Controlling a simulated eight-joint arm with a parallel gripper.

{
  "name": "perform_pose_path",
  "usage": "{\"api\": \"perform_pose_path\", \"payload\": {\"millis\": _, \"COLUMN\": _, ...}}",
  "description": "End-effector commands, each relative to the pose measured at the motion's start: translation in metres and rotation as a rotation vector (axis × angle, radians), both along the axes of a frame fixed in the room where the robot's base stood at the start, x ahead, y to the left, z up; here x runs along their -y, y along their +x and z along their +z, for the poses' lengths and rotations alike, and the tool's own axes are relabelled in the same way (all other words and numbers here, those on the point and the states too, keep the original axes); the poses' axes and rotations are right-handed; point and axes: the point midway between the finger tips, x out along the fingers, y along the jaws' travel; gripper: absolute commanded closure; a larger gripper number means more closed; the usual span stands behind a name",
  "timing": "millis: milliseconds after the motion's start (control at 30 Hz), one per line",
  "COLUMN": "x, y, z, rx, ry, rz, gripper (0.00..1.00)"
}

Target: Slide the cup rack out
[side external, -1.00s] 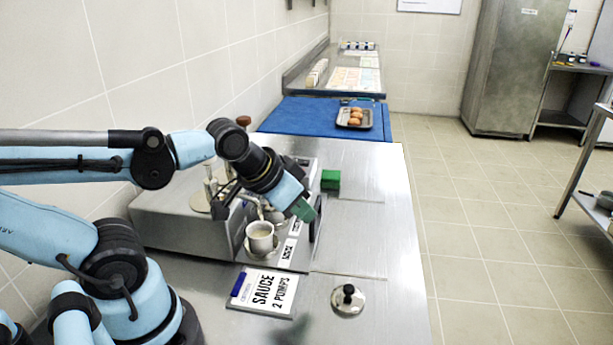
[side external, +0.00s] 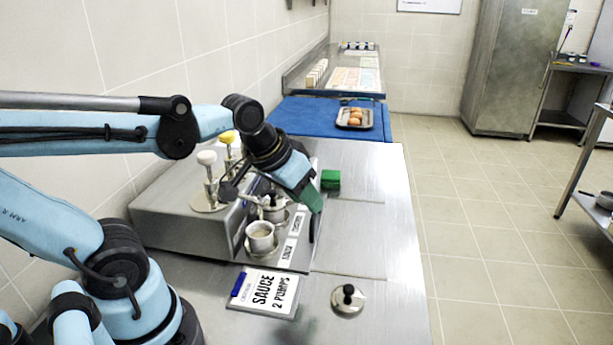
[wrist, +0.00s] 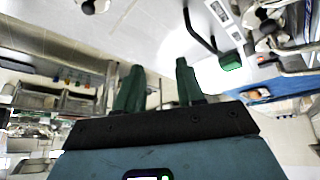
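The cup rack (side external: 279,254) is a low steel tray at the front of a steel pump unit (side external: 172,216). Its front carries white labels and a dark bar handle (side external: 312,229), which also shows in the wrist view (wrist: 199,33). A near cup (side external: 261,238) and a far cup (side external: 275,212) stand on the rack below the pumps. My gripper (side external: 314,199) is over the rack's front, close to the handle. In the wrist view, its green fingers (wrist: 158,82) are apart with nothing between them. The handle lies beyond them, up and to the right.
A green block (side external: 331,179) stands on the counter behind the handle. A lid with a black knob (side external: 348,299) and a "SAUCE 2 PUMPS" sign (side external: 264,292) lie at the front. A blue board (side external: 295,115) holds a tray (side external: 353,124). Counter right of the handle is bare.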

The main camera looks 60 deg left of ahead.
Motion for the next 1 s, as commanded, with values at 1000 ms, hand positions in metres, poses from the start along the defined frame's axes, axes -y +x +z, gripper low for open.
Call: {"api": "perform_pose_path", "payload": {"millis": 1000, "x": -0.105, "y": 0.076, "z": -0.004, "rx": -0.417, "ry": -0.350, "rz": 0.574, "gripper": 0.62}}
